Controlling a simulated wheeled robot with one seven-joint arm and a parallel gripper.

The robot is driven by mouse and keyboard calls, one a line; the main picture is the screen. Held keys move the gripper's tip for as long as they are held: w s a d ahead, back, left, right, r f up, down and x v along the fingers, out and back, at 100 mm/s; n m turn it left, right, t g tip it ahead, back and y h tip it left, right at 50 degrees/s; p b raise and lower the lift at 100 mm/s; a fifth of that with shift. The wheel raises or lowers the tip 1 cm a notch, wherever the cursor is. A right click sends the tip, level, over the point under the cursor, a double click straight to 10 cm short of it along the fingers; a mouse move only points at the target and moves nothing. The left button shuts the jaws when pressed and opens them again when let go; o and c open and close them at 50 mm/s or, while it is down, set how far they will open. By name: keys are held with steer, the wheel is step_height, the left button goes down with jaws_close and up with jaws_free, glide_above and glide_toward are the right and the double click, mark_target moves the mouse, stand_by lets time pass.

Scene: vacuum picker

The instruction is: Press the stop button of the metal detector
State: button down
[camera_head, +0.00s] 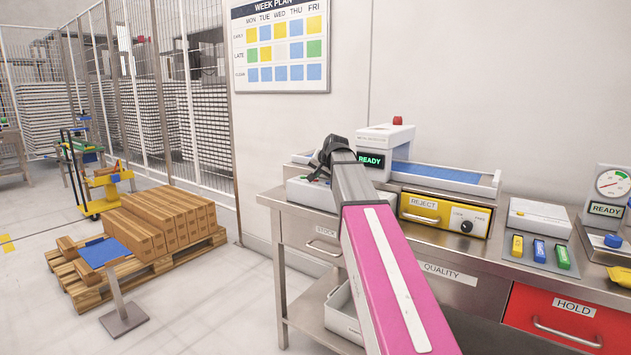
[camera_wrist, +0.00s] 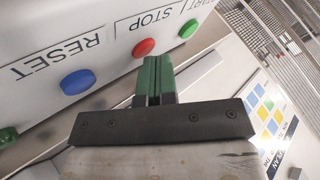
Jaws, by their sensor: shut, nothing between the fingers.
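The metal detector (camera_head: 400,137) is a white arch over a blue belt on the steel bench, with a lit READY display (camera_head: 371,159). In the wrist view its tilted white panel (camera_wrist: 98,22) carries a red button (camera_wrist: 144,47) beside the word STOP, a blue one (camera_wrist: 77,82) beside RESET, and a green one (camera_wrist: 188,28) beside a partly cut-off START. My gripper (camera_wrist: 154,62) is shut and empty, its green fingertips appearing close to the red button. I cannot tell whether they touch it. In the head view my arm hides part of the panel, and the fingertips do not show clearly.
A yellow REJECT box (camera_head: 437,215) with a black knob stands right of my arm. Further right are a white holder (camera_head: 540,215) with coloured sticks and a round gauge (camera_head: 612,183). A red HOLD drawer (camera_head: 560,315) is below.

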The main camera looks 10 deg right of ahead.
mark_target(317, 180)
steer(key=shift+r, duration=0.8)
steer(key=shift+r, duration=0.1)
steer(key=shift+r, duration=2.4)
